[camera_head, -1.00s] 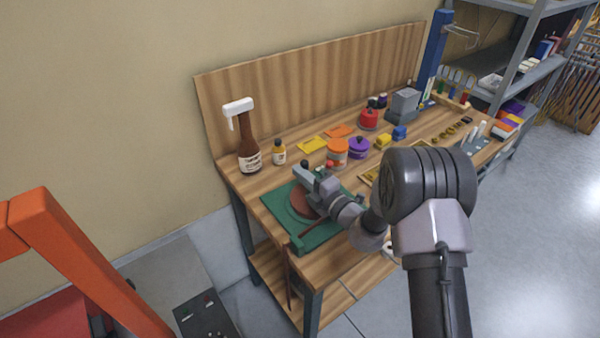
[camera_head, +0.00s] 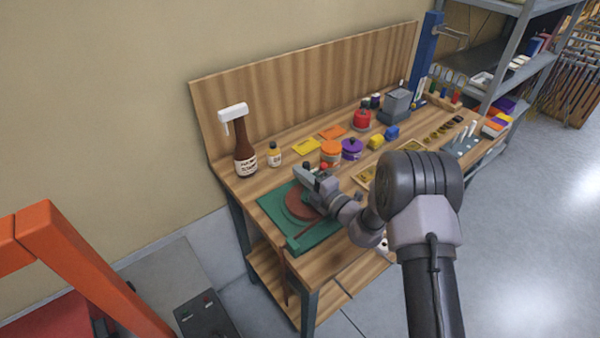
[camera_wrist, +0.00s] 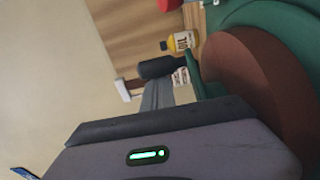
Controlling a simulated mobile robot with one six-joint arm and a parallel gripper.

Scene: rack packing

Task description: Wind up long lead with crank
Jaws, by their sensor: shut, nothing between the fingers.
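A green base (camera_head: 273,203) lies at the near left of the workbench, with a brown round drum (camera_head: 296,207) on it. The drum also shows large in the wrist view (camera_wrist: 262,85). A thin brown lead (camera_head: 286,275) hangs over the bench's front edge. My gripper (camera_head: 311,178) is over the drum's far side, shut and empty. In the wrist view a dark cylindrical knob (camera_wrist: 160,67), apparently the crank handle, stands beside the drum close to my grey fingers (camera_wrist: 162,96). I cannot tell whether they touch it. My gripper hides part of the crank in the head view.
A brown spray bottle (camera_head: 244,150) and a small yellow bottle (camera_head: 274,154) stand behind the base. The wooden back panel (camera_head: 300,85) bounds the bench. An orange frame (camera_head: 75,265) is at lower left.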

